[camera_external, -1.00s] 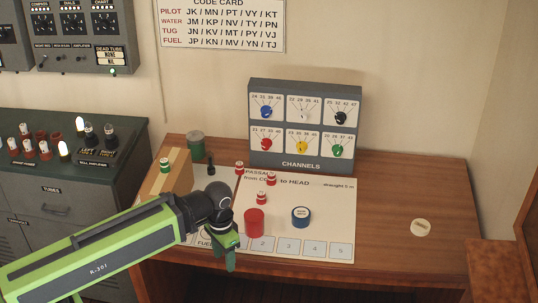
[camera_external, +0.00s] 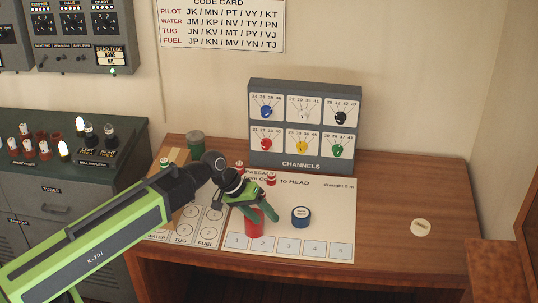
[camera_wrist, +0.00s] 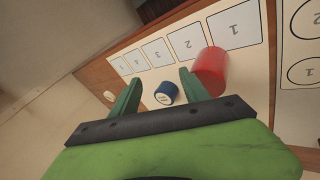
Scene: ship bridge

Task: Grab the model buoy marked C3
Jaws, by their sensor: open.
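Small red-and-white model buoys stand on the passage chart (camera_external: 335,205). One buoy (camera_external: 241,166) is behind my wrist, and another buoy (camera_external: 271,180) is just behind my gripper. A green-and-white buoy (camera_external: 164,163) stands on the wooden block at the left. No C3 mark is readable on any of them. My gripper (camera_external: 262,212) is open over the chart, by the red cylinder (camera_external: 253,227). The third red-and-white buoy is hidden behind my gripper in the external view.
A blue round item (camera_external: 301,216) lies right of the red cylinder; it shows between the fingers in the wrist view (camera_wrist: 166,93). The channels panel (camera_external: 305,125) stands behind the chart. A dark green cylinder (camera_external: 195,145) stands back left. The desk's right side is mostly clear.

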